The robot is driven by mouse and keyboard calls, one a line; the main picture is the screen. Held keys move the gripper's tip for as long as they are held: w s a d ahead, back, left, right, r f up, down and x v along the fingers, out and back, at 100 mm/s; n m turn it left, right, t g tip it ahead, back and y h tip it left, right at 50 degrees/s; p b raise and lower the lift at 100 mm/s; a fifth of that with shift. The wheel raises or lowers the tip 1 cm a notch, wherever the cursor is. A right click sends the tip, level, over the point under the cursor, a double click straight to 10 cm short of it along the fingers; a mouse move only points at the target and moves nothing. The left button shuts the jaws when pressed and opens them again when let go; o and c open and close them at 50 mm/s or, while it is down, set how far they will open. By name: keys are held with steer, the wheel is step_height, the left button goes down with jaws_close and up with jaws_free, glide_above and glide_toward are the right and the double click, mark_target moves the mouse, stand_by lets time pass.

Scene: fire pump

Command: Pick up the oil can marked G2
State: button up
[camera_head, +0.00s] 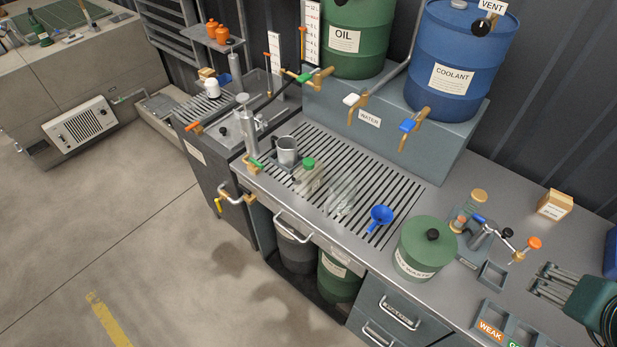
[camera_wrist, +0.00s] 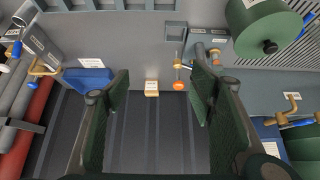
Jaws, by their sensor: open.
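I cannot make out a G2 mark on anything in either view. Two small orange containers (camera_head: 214,32) stand on the wall shelf at the back left in the head view; they may be cans, but any marking is too small to read. My gripper (camera_wrist: 158,76) is open in the wrist view, its two green-padded fingers apart with nothing held between them. It is over the right part of the bench, far from the orange containers. A small labelled box (camera_wrist: 152,88) shows beyond the gap between the fingers; it also stands on the bench in the head view (camera_head: 555,206).
A green waste bin (camera_head: 425,250) and a valve assembly (camera_head: 482,236) stand on the bench. A blue funnel (camera_head: 380,215), a metal mug (camera_head: 287,151) and a green-lidded jar (camera_head: 309,177) are on the slotted drain. Green oil (camera_head: 355,38) and blue coolant (camera_head: 452,72) drums stand behind.

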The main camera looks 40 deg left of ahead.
steer(key=shift+r, duration=0.15)
steer(key=shift+r, duration=2.4)
steer(key=w+a+r+n+g+y+p, duration=0.1)
steer(key=w+a+r+n, duration=0.1)
steer(key=w+a+n, duration=0.45)
steer(key=w+a+r+n+g, duration=0.1)
steer(key=w+a+r+n, duration=0.2)
steer(key=a, duration=0.7)
steer(key=w+a+r+n+g+y+p, duration=0.1)
steer(key=w+a+r+n+g, duration=0.15)
steer(key=a+n, duration=0.5)
steer(key=n+g+h+p, duration=0.2)
steer(key=n+g, duration=0.1)
steer(key=n, duration=1.6)
glide_above(308, 162)
step_height(308, 162, down, 8)
steer(key=r, duration=0.1)
step_height(308, 162, down, 23)
steer(key=shift+r, duration=0.1)
steer(key=shift+f, duration=0.5)
